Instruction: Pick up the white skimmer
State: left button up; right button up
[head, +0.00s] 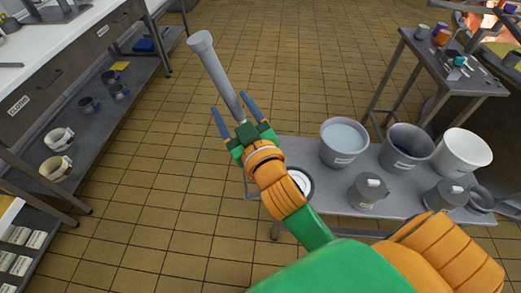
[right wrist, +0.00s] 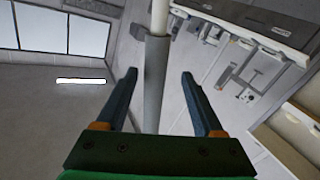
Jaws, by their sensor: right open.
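My right gripper (head: 232,108) is open, its two blue fingers pointing up and left in the head view. A pale grey pole with a round, wider end (head: 212,62) rises from between the fingers. In the right wrist view the pole (right wrist: 154,85) stands between the open fingers (right wrist: 160,80), with a gap on each side, grey below and white above. I cannot tell whether this pole is the white skimmer; no skimmer bowl is clear. My left gripper is out of view.
A grey bench (head: 330,181) at right holds a bucket of pale liquid (head: 343,143), a dark grey bucket (head: 406,150), a white bucket (head: 463,150) and grey canisters. My right forearm partly hides a white-rimmed round thing (head: 307,181). Shelves with mugs stand left. Tiled floor (head: 290,70) is clear between.

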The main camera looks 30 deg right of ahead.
jog(key=w, duration=0.1)
jog(key=w+d+r+p, duration=0.1)
jog(key=shift+w+d+r, duration=0.1)
jog(key=shift+w, duration=0.3)
jog(key=shift+w+f, duration=0.2)
jog(key=shift+w, duration=0.45)
jog(key=shift+w+f, duration=0.2)
jog(key=shift+w, duration=0.4)
jog(key=shift+w+a, duration=0.1)
jog(key=shift+a, duration=0.1)
jog(key=shift+s, duration=0.2)
jog(key=c, duration=0.6)
grip_shut()
jog(key=shift+w+r, duration=0.1)
jog(key=shift+r, duration=0.05)
